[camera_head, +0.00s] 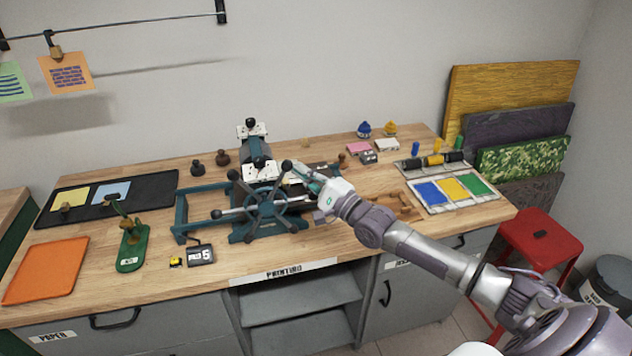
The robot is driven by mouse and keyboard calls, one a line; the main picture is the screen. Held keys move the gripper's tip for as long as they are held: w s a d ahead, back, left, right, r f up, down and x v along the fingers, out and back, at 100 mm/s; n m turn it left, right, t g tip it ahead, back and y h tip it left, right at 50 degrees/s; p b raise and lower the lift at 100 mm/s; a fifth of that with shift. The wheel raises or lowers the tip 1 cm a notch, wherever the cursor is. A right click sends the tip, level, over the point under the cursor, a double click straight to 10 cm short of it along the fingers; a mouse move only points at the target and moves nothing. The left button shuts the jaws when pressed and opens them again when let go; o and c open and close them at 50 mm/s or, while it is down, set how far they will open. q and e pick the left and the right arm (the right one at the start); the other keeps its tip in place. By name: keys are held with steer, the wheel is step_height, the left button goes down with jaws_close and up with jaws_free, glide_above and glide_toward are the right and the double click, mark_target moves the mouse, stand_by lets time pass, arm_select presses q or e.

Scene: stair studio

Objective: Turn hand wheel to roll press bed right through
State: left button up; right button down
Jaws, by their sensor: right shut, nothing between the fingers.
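The press roller (256,150) sits behind the wheel between white end blocks. The teal press bed frame (181,212) reaches out to the left of the wheel. My right gripper (298,172) is shut and empty at the wheel's upper right, close to its top right knob. I cannot tell whether it touches. My left gripper is not in view.
A tray of blue, yellow and green ink (441,206) lies right. A red stool (540,240) stands beyond.

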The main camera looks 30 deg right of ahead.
steer(key=a+r, duration=0.1)
steer(key=w+a+r+p, duration=0.1)
steer(key=a, duration=0.1)
steer(key=shift+a+r, duration=0.1)
steer(key=shift+r, duration=0.05)
stand_by(0.3)
stand_by(0.5)
